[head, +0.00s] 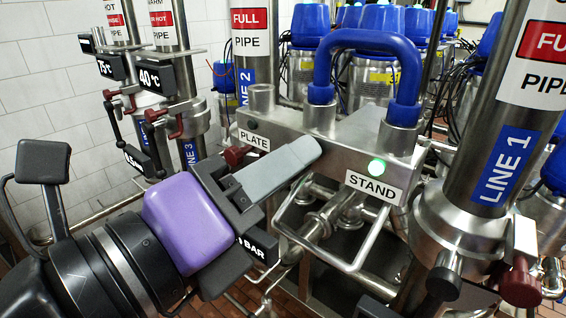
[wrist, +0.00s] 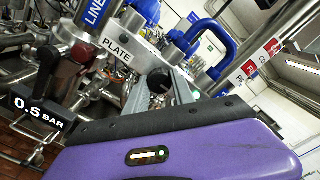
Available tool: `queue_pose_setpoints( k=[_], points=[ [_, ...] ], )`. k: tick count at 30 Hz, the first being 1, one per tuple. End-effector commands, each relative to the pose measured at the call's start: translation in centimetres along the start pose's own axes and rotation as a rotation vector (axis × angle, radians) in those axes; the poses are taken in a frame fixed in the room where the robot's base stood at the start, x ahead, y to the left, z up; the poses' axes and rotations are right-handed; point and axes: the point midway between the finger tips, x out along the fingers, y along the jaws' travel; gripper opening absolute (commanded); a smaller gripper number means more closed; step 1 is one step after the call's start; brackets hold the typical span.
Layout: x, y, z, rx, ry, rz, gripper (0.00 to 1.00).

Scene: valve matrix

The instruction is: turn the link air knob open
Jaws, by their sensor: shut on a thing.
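My gripper (head: 306,153) reaches in from the lower left with its grey fingers in front of the steel block marked PLATE and STAND. In the wrist view my gripper (wrist: 159,90) has a black round knob (wrist: 158,79) between its fingers, and it is shut on it. This knob appears to be the link air knob; no label for it can be read. In the head view the fingers hide it. How far it is turned cannot be told.
A dark red knob (head: 236,157) is close beside my gripper. The LINE 1 pipe (head: 497,165) stands at right; a bent steel bar (head: 345,262) juts out below the block.

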Motion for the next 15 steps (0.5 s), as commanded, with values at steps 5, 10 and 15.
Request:
queue_pose_setpoints(
  k=[5, 10, 15],
  points=[
    [-0.09, 0.05, 0.06, -0.002, -0.003, 0.001, 0.00],
    [-0.08, 0.05, 0.06, -0.002, -0.002, 0.001, 0.50],
    [-0.04, 0.03, 0.03, -0.001, -0.001, 0.000, 0.52]
  ],
)
